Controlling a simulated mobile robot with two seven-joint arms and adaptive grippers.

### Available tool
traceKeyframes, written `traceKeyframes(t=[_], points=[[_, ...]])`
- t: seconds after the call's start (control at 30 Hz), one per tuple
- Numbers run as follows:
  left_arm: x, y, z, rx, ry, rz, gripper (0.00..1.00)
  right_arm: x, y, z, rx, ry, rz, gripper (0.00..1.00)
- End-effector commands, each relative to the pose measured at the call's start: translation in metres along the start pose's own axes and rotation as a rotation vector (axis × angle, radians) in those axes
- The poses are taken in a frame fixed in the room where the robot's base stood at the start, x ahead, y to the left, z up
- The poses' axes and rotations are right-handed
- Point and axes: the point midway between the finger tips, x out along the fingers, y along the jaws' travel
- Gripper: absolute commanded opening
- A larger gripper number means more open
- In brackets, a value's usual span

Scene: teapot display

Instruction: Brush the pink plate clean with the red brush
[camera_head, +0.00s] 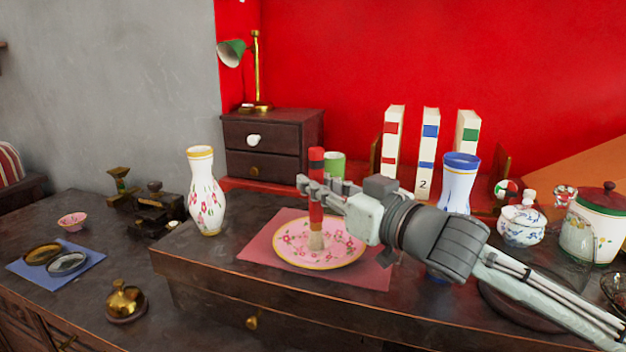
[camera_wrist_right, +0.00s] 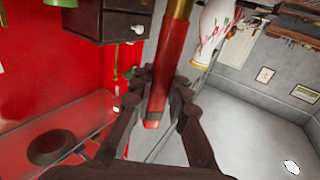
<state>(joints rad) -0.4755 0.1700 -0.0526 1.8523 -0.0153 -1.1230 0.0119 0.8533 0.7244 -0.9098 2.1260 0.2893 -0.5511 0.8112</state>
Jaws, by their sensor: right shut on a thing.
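The pink plate (camera_head: 290,247) has a flower pattern and a gold rim and lies on a pink cloth (camera_head: 376,272) on the raised dark counter. My right gripper (camera_head: 314,190) is shut on the red brush (camera_head: 316,210), which stands upright over the plate. The brush's pale bristles (camera_head: 316,240) are at the plate's surface; I cannot tell whether they press on it. In the right wrist view the red handle (camera_wrist_right: 164,80) runs between the fingers of my right gripper (camera_wrist_right: 165,92). My left gripper is not in view.
A white floral vase (camera_head: 205,195) stands left of the plate. A blue vase (camera_head: 459,180) is behind my right arm, and a green cup (camera_head: 335,163) is behind the brush. A white teapot (camera_head: 521,226) and a lidded pot (camera_head: 597,225) stand at the right. A brass bell (camera_head: 125,301) is at the lower left.

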Motion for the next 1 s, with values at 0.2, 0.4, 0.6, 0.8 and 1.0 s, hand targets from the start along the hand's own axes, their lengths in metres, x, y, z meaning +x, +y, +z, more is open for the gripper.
traceKeyframes(t=[0.2,0.4,0.6,0.8,1.0], points=[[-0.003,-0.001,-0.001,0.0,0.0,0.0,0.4,-0.01,0.003,0.0,0.0,-0.003,0.001,0.0],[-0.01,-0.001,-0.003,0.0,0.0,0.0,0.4,-0.008,0.015,-0.002,0.0,-0.003,0.002,0.0],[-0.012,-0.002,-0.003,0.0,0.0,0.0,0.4,-0.006,0.023,-0.002,0.0,0.0,0.0,0.0],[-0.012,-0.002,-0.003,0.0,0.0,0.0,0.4,0.005,0.021,-0.001,0.002,0.0,-0.001,0.0],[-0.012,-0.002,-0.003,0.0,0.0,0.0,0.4,0.015,0.019,0.0,0.001,0.0,-0.001,0.0]])
